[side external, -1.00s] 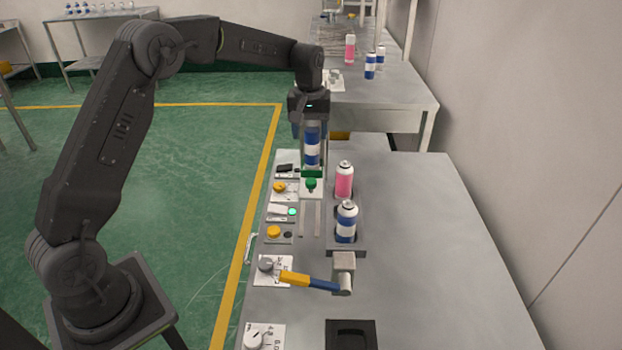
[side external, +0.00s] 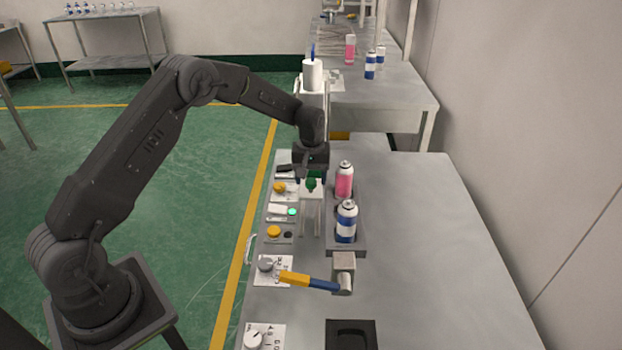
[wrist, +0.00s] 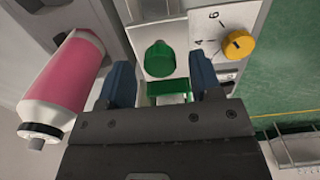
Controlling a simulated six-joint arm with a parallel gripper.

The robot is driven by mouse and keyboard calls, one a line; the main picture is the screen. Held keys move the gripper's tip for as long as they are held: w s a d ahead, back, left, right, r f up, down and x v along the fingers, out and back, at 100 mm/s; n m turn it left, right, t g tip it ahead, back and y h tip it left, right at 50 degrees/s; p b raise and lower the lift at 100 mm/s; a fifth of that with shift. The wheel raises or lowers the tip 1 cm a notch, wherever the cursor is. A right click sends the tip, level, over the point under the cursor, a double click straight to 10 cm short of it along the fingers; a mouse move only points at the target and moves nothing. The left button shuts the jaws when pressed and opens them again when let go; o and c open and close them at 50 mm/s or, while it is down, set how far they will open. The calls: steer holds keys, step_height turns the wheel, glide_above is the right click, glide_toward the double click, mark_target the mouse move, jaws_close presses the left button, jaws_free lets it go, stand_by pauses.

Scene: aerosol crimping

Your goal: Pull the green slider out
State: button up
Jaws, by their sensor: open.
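The slider's green knob (side external: 311,184) stands on a white plate (side external: 312,195) at the end of two parallel rails (side external: 310,220). In the wrist view the green knob (wrist: 160,59) shows just beyond my fingertips, with a green bar (wrist: 169,87) nearer to me. My gripper (wrist: 161,82) is open, with its blue fingers either side of the green bar. I cannot tell whether they touch it. In the side view my gripper (side external: 309,177) is low behind the knob, and its fingers are mostly hidden.
A pink can (side external: 344,181) and a blue-white can (side external: 346,222) stand in a holder to the right. The pink can (wrist: 68,75) is close left in the wrist view. Yellow knobs (side external: 279,187) and switches line the left. A white machine (side external: 313,95) rises behind my wrist.

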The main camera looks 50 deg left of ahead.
steer(key=shift+f, duration=0.45)
jaws_close()
stand_by(0.3)
